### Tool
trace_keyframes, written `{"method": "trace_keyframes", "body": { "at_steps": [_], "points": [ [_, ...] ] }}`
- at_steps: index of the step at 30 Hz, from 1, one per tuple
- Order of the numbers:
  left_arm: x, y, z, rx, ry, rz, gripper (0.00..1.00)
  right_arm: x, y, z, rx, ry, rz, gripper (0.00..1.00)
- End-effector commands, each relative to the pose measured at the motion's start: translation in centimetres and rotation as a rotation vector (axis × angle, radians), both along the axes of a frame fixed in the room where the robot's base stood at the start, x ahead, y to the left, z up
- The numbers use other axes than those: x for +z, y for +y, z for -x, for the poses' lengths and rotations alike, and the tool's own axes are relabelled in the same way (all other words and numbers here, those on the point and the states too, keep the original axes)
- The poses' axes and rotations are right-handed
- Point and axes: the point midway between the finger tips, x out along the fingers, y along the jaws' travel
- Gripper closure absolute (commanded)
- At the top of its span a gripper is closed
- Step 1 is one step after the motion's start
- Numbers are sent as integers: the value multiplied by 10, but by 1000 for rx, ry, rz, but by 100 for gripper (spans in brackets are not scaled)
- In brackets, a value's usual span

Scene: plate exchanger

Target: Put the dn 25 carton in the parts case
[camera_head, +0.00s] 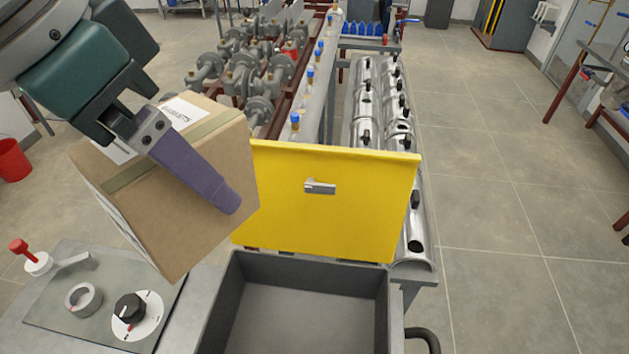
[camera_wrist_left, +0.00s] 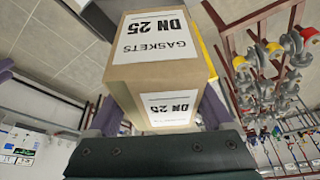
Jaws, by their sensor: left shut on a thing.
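The DN 25 carton (camera_head: 185,205) is a brown cardboard box with white labels. My left gripper (camera_head: 222,190) is shut on it and holds it tilted in the air, up and to the left of the parts case. The left wrist view shows the carton (camera_wrist_left: 205,75) between the purple fingers, with "GASKETS DN 25" on its labels. The parts case (camera_head: 395,312) is a grey box with its yellow lid (camera_head: 350,220) standing open at the back. The part of its inside that shows is empty. The case's front is cut off by the picture's lower edge. My right gripper is out of view.
A panel with a black knob (camera_head: 129,308), a grey ring (camera_head: 83,299) and a red-topped part (camera_head: 20,248) lies left of the case. Behind the lid stand pipe racks and valves (camera_head: 255,80). Open floor (camera_head: 500,200) lies to the right.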

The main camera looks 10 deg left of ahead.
Motion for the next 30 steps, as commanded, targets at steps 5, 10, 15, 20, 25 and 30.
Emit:
{"method": "trace_keyframes", "body": {
  "at_steps": [5,10,15,20,25,30],
  "points": [
    [-85,-8,-12,-131,-7,2,76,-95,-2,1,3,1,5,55],
    [-129,-15,-20,-233,-12,8,76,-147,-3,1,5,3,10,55],
    [-148,-18,-24,-290,-16,14,76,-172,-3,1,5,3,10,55],
    [-161,-19,-25,-309,-14,17,76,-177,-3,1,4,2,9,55],
    [-204,-19,-24,-308,-8,16,76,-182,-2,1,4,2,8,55],
    [-255,-19,-23,-307,-8,16,76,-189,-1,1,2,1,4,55]
  ]
}}
